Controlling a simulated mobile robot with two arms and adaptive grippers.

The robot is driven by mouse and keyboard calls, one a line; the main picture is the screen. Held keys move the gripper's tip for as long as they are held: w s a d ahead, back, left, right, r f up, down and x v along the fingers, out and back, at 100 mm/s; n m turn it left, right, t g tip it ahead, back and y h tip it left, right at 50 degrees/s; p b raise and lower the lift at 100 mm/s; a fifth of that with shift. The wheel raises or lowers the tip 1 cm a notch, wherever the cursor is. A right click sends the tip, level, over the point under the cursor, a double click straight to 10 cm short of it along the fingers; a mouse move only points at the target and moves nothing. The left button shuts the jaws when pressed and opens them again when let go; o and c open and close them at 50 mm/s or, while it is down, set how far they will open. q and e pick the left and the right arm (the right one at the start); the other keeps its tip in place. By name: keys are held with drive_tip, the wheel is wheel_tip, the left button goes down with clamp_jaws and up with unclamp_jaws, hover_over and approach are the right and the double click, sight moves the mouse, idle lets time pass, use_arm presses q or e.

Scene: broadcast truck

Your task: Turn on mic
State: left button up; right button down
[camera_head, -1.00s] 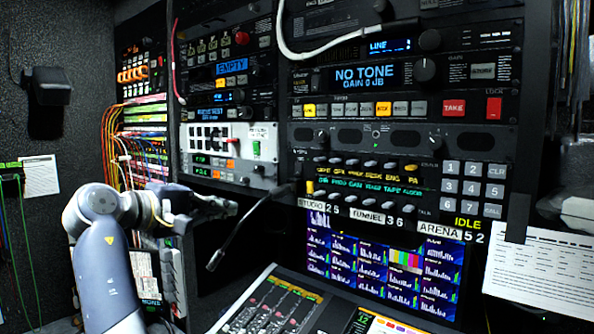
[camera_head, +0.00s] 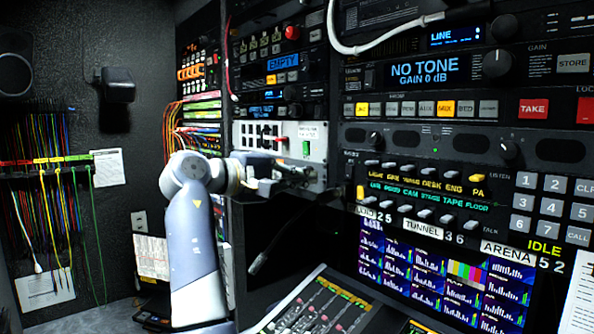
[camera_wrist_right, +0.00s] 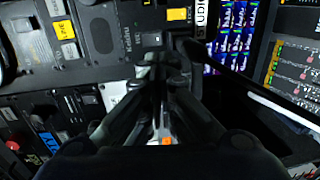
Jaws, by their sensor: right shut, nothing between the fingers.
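The black gooseneck mic (camera_head: 282,232) slants down from the rack's intercom panel (camera_head: 450,200). Its dark stem also shows in the right wrist view (camera_wrist_right: 240,82). My right gripper (camera_head: 312,176) is shut and empty, just left of the gooseneck's upper end and in front of the rack. In the right wrist view the closed fingertips (camera_wrist_right: 160,62) point at the panel, close to a small grey button (camera_wrist_right: 152,39). A yellow button (camera_wrist_right: 178,15) lies just beyond it. I cannot tell whether the fingertips touch anything or which control is the mic's. My left gripper is not in view.
A fader desk (camera_head: 325,305) juts out below the gooseneck. A screen with several blue tiles (camera_head: 450,270) sits under the intercom panel. A white cable (camera_head: 385,47) loops across the upper rack. Colored patch cables (camera_head: 45,170) hang on the left wall.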

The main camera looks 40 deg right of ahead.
sight(345, 176)
drive_tip(key=d+p, duration=0.1)
drive_tip(key=d, duration=0.2)
drive_tip(key=d+p, duration=0.2)
drive_tip(key=d, duration=0.1)
drive_tip(key=d+p, duration=0.1)
drive_tip(key=d, duration=0.2)
drive_tip(key=shift+w+f+p, duration=0.35)
drive_tip(key=shift+w+f, duration=0.05)
drive_tip(key=shift+d+f, duration=0.2)
drive_tip(key=shift+d, duration=0.3)
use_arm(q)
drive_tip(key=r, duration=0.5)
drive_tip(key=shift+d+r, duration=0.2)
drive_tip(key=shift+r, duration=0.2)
